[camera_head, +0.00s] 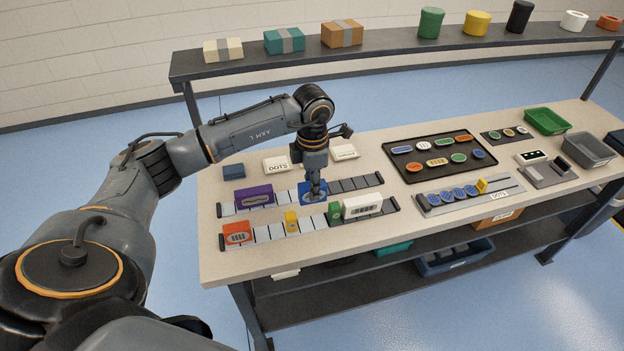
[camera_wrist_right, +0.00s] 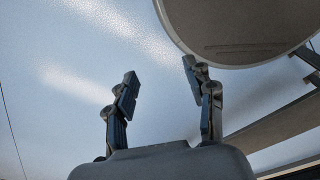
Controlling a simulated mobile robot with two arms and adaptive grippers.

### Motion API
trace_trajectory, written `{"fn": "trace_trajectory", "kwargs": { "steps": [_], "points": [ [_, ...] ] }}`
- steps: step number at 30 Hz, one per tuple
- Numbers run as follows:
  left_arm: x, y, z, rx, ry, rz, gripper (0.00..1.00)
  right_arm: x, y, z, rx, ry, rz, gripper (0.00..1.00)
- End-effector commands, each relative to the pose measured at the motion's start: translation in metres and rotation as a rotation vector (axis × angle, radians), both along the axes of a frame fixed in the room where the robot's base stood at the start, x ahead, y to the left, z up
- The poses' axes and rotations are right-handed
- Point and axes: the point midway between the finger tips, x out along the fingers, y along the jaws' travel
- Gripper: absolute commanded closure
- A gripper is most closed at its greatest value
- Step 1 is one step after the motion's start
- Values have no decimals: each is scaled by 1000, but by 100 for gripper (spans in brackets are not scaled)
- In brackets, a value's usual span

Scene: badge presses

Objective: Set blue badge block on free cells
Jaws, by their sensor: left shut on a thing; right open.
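The blue badge block (camera_head: 305,197) is at the upper rail (camera_head: 345,186), right of the purple block (camera_head: 253,195). My left gripper (camera_head: 314,192) is shut on it from above and hides part of its face. I cannot tell whether the block rests on the rail or hangs just over it. Bare grey cells show on the rail on both sides of the blue block. The lower rail (camera_head: 263,234) holds an orange block (camera_head: 237,232), a yellow block (camera_head: 291,222), a green block (camera_head: 334,212) and a white block (camera_head: 362,205). My right gripper (camera_wrist_right: 160,76) is open and empty in the right wrist view.
A dark tray (camera_head: 400,150) of oval badges lies right of the rails. A grey rack (camera_head: 425,206) with blue round badges and a yellow piece is in front of it. Green (camera_head: 546,121) and grey bins stand far right. A shelf (camera_head: 400,46) runs along the back.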

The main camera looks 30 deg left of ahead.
Motion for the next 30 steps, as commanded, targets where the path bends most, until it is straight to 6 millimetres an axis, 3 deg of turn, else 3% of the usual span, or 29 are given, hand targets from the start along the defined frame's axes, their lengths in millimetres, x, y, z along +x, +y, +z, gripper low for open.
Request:
{"fn": "trace_trajectory", "kwargs": {
  "steps": [4, 10, 30],
  "points": [
    [1, 2, -4, 0, 0, 28, 100, -13, 7, -3, 8, 19, 1, 46],
    [1, 2, -18, 1, 1, 26, 100, -11, 14, -11, 16, 17, 1, 46],
    [1, 1, -92, 0, -1, 24, 100, -3, 4, -64, 5, 5, 1, 46]
  ]
}}
